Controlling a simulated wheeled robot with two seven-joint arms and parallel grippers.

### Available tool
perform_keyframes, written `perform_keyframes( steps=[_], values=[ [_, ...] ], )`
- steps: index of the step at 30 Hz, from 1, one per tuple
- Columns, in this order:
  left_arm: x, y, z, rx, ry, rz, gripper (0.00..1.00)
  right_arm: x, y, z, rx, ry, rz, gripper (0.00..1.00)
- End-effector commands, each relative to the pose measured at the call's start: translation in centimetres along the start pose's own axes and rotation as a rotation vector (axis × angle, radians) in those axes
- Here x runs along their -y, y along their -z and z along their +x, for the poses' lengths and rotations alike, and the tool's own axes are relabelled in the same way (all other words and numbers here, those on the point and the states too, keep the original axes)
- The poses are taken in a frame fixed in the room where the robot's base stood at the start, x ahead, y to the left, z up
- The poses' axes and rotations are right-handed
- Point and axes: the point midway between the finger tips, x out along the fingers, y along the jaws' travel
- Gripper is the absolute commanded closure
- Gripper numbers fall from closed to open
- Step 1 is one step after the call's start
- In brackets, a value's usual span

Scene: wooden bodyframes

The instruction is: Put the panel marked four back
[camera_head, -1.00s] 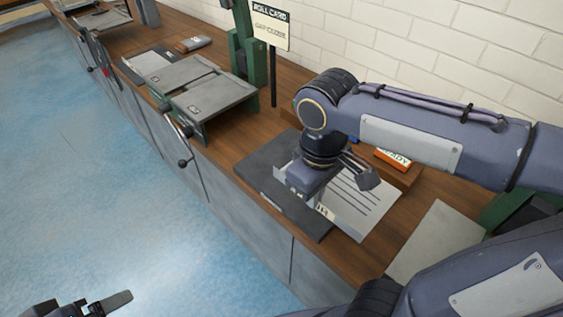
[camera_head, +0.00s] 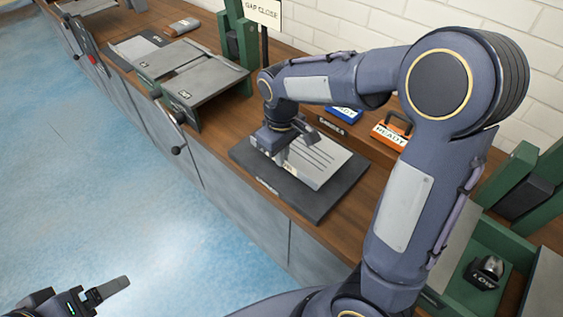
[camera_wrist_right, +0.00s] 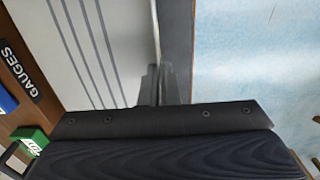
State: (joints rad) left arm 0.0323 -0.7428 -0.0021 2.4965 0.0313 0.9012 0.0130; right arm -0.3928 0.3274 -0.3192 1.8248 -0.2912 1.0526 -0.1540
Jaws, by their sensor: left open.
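The light grey panel with several dark stripes (camera_head: 322,162) is over the dark mat (camera_head: 322,207) on the counter. It also shows in the right wrist view (camera_wrist_right: 75,45), stripes running along it; I cannot read a number on it. My right gripper (camera_head: 287,152) is at the panel's left edge, shut on that edge; the right wrist view shows the fingers (camera_wrist_right: 160,88) at the edge. I cannot tell whether the panel touches the mat. My left gripper (camera_head: 103,297) is open and empty, low at the left over the blue floor.
Behind the mat stand a GAUGES label (camera_head: 331,124), a blue READY block (camera_head: 345,115) and an orange READY block (camera_head: 390,134). A green frame with a grey panel (camera_head: 206,82) stands further left. A green tray with a LOW gauge (camera_head: 487,270) is at the right.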

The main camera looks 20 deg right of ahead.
Motion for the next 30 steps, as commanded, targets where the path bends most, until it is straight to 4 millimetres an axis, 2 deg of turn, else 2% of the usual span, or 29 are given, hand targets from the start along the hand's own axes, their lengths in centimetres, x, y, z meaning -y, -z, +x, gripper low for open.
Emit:
perform_keyframes(
  steps=[6,19,24,30],
  values=[
    [0.1,-0.1,0.3,0.0,0.0,0.0,0.15,-0.1,0.2,3.0,0.003,0.0,0.0,1.0],
    [0.2,-0.3,0.6,0.0,0.0,0.0,0.15,-0.1,0.2,3.7,0.001,0.0,0.0,1.0],
    [0.2,-0.2,0.5,0.0,0.0,0.0,0.15,-0.1,0.2,3.6,0.001,0.0,0.0,0.77],
    [0.2,-0.2,0.5,0.0,0.0,0.0,0.15,-0.1,0.2,3.6,0.001,0.0,0.0,0.76]
  ],
)
